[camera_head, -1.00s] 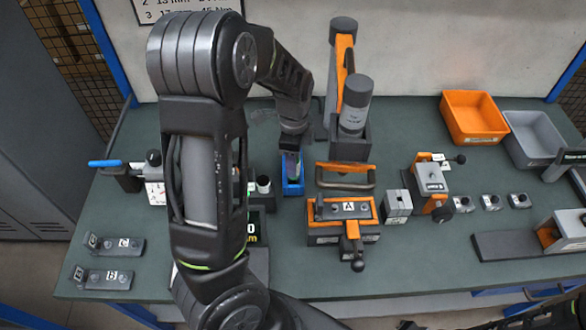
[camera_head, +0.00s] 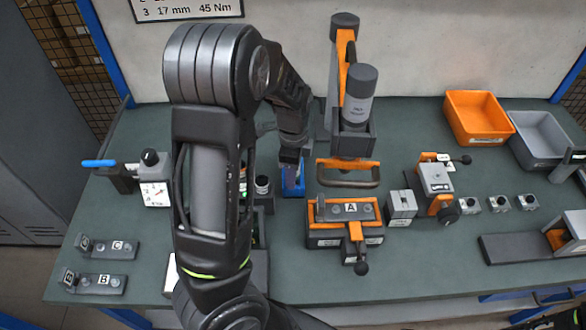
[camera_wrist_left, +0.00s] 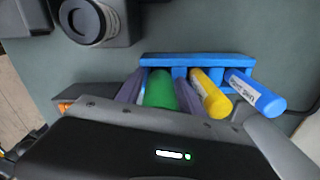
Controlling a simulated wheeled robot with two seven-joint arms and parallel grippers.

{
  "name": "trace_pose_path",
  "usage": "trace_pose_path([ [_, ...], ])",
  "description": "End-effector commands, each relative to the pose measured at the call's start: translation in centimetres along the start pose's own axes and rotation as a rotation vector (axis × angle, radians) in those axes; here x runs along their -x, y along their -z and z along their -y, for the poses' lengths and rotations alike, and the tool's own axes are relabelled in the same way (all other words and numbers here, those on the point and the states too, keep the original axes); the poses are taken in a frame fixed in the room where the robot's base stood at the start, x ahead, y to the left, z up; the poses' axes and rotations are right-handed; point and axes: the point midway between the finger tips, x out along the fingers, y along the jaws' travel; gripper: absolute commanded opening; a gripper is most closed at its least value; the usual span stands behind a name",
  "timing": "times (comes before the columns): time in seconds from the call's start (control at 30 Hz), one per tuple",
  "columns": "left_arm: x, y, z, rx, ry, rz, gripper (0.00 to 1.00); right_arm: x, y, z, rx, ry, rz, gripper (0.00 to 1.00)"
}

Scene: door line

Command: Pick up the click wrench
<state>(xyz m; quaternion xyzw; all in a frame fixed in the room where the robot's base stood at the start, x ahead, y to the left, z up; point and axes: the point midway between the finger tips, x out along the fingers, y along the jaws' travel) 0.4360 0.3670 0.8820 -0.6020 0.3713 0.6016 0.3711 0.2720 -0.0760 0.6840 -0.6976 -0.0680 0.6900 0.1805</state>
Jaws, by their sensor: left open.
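A blue rack (camera_head: 292,190) stands on the bench near the middle; it also shows in the left wrist view (camera_wrist_left: 200,60). It holds a green handle (camera_wrist_left: 160,90), a yellow handle (camera_wrist_left: 211,95) and a blue handle (camera_wrist_left: 256,93) side by side. I cannot tell from the labels which of these, if any, is the click wrench. My left gripper (camera_head: 291,160) points down at the rack. In the left wrist view its open fingers (camera_wrist_left: 159,98) stand on either side of the green handle. Contact with the handle cannot be told. My right gripper does not show clearly.
A gauge block (camera_head: 155,193) with a blue-tipped lever is at the left. An orange fixture marked A (camera_head: 345,232) and a tall grey-and-orange stand (camera_head: 357,140) are right of the rack. Orange (camera_head: 478,113) and grey bins (camera_head: 541,135) sit at the back right. Plates C (camera_head: 108,246) and B (camera_head: 95,283) lie front left.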

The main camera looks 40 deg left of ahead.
Motion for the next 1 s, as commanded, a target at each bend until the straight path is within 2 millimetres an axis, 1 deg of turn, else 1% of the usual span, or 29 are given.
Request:
trace_pose_path([
  [0.07,0.00,0.00,0.00,0.000,0.000,0.000,0.44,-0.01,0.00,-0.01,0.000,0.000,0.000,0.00],
  [0.1,0.00,0.00,0.00,0.000,0.000,0.000,0.43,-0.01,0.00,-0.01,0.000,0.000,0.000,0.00],
  [0.6,0.00,0.00,0.00,0.000,0.000,0.000,0.02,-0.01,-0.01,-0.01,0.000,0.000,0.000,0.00],
  [0.63,0.00,0.00,0.00,0.000,0.000,0.000,0.00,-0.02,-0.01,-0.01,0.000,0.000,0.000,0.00],
  [1.0,0.18,0.01,0.04,0.000,0.001,0.000,0.00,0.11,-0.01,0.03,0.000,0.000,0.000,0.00],
])
